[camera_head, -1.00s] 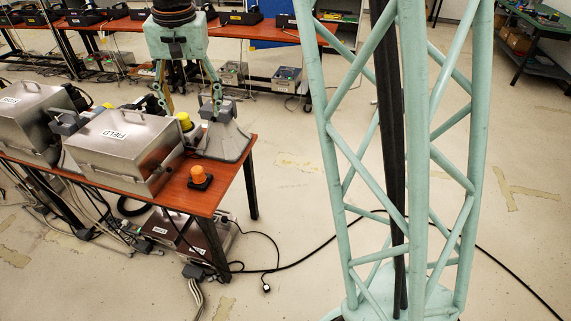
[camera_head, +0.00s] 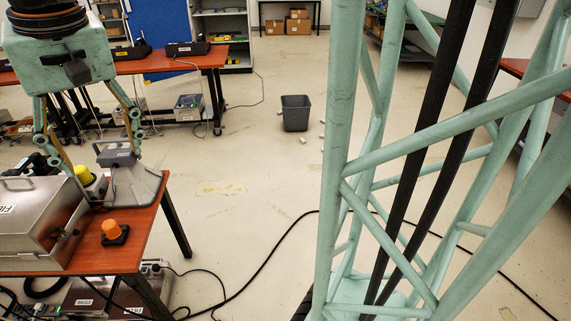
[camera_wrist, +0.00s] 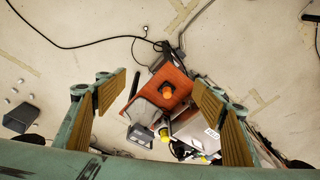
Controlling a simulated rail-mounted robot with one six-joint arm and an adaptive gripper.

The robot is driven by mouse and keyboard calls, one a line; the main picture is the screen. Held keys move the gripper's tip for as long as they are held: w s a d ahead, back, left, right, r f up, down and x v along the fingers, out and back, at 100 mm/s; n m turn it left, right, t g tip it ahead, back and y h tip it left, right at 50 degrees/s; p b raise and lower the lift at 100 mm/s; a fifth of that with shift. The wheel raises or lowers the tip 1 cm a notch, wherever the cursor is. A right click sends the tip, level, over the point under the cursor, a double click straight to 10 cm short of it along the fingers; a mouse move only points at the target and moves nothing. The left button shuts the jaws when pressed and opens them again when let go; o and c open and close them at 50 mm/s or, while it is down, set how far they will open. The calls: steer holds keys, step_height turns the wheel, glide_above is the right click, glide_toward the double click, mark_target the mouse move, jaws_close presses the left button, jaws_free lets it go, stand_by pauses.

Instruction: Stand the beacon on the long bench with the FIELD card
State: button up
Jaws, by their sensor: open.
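An orange beacon (camera_head: 114,232) on a black square base stands upright near the right end of the near wooden bench (camera_head: 133,258). A metal case on that bench carries a white card (camera_head: 7,209), cut off here at "FI". A second, yellow domed piece (camera_head: 84,175) sits behind the case, beside a grey horn-shaped unit (camera_head: 132,184). My gripper (camera_head: 100,160) is open and empty above the back of this bench. In the wrist view, the orange beacon (camera_wrist: 167,91) shows below and between my open fingers (camera_wrist: 165,100), apart from them.
A far wooden bench (camera_head: 150,64) holds dark phone units with small cards, too small to read. A grey bin (camera_head: 295,113) stands on the open floor. A black cable (camera_head: 262,262) runs across the floor. Cases (camera_head: 95,294) lie under the near bench.

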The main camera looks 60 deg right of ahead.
steer(key=s+r+n+t, duration=0.1)
steer(key=s+n, duration=0.2)
steer(key=s, duration=2.3)
steer(key=shift+r+n, duration=0.15)
steer(key=shift+n, duration=0.15)
steer(key=shift+d, duration=0.1)
